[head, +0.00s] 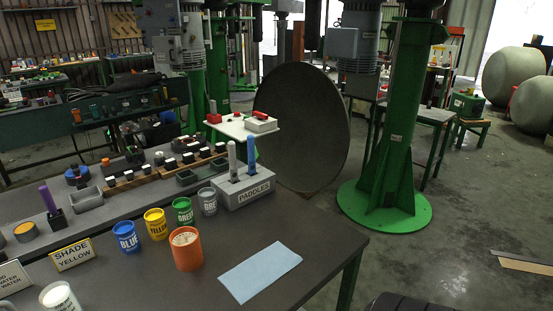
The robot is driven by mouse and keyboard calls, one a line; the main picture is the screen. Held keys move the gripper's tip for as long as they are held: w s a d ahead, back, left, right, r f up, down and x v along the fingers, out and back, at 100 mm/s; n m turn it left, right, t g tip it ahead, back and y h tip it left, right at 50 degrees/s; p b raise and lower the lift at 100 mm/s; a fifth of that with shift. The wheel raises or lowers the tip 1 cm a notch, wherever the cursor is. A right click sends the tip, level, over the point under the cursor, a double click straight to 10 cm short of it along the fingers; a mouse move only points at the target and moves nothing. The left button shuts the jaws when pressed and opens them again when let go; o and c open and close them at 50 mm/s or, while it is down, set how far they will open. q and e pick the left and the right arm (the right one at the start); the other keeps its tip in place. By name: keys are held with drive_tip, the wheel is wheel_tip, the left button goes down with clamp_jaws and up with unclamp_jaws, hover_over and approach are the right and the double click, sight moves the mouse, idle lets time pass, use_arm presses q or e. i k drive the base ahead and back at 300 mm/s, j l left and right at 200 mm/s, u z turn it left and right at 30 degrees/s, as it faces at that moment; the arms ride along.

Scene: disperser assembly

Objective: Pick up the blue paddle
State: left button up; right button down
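The blue paddle (251,154) stands upright in the grey block holder labelled PADDLES (243,190), toward the back right of the work table (325,228). Its lower end is hidden in the holder. A grey paddle (232,160) stands upright in the same holder, just left of the blue one. Neither of my grippers shows in the head view.
Blue (126,237), yellow (156,224), green (183,211) and grey (208,201) cups stand left of the holder. An orange cup (186,249) is in front, beside a light blue cloth (259,271). A purple stick (47,199) stands at left. The table's right front is clear.

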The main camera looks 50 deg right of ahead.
sight(251, 138)
drive_tip(key=z, duration=1.55)
drive_tip(key=u, duration=1.8)
drive_tip(key=z, duration=1.8)
